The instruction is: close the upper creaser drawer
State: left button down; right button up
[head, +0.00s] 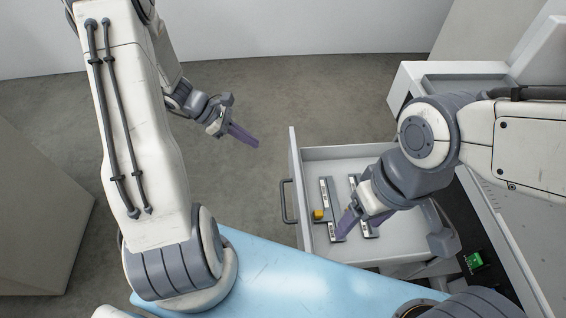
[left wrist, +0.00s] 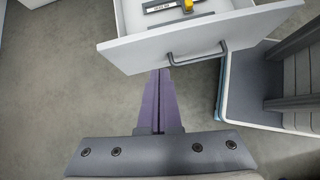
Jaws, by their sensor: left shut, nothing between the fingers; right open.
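The upper creaser drawer (head: 349,153) stands pulled out, a pale grey tray with tool bars and a small yellow block inside. Its front panel with a dark bar handle (head: 286,201) faces left. In the left wrist view the drawer front (left wrist: 140,51) and handle (left wrist: 197,55) lie just ahead of my fingers. My left gripper (head: 256,145) is shut and empty, left of the drawer front and apart from it in the head view. It also shows in the left wrist view (left wrist: 158,75), where its tips reach the panel's lower edge. My right gripper (head: 357,228) is open above the drawer's inside.
The white creaser body (head: 400,90) stands at the right, with a green button (head: 474,261) low on it. A light blue surface (head: 290,275) lies in front of the drawer. Bare floor (head: 230,190) is free to the drawer's left.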

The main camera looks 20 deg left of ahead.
pick_arm(q)
jog(key=w+d+f+n, duration=0.1)
jog(key=w+d+f, duration=0.1)
jog(key=d+f, duration=0.2)
jog(key=w+d+f+t, duration=0.1)
jog(key=w+d+f, duration=0.1)
jog(key=f, duration=0.3)
jog(key=shift+w+d+f+n, duration=0.25)
jog(key=shift+d+n, duration=0.15)
jog(key=shift+d, duration=0.45)
jog(key=shift+b, duration=0.3)
